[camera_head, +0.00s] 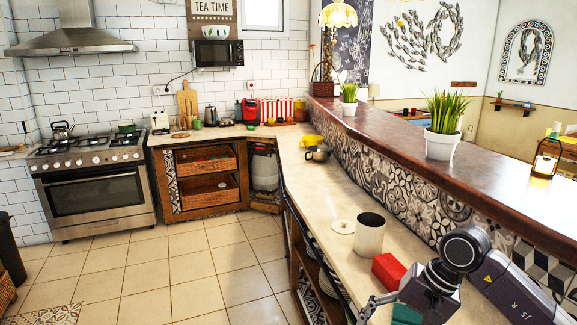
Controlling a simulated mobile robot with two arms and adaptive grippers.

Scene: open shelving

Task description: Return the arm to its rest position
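My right arm comes in from the lower right, over the counter (335,196). Its gripper (378,304) is low in the picture, at the counter's front side, pointing left. One finger shows, but the other is not clear, so I cannot tell whether it is open or shut. A teal item (406,314) shows right beside the gripper, partly cut off by the bottom edge; I cannot tell whether they touch. My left gripper is not in view.
The raised wooden ledge (400,150) bears potted plants (442,146) and a lantern (545,160).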

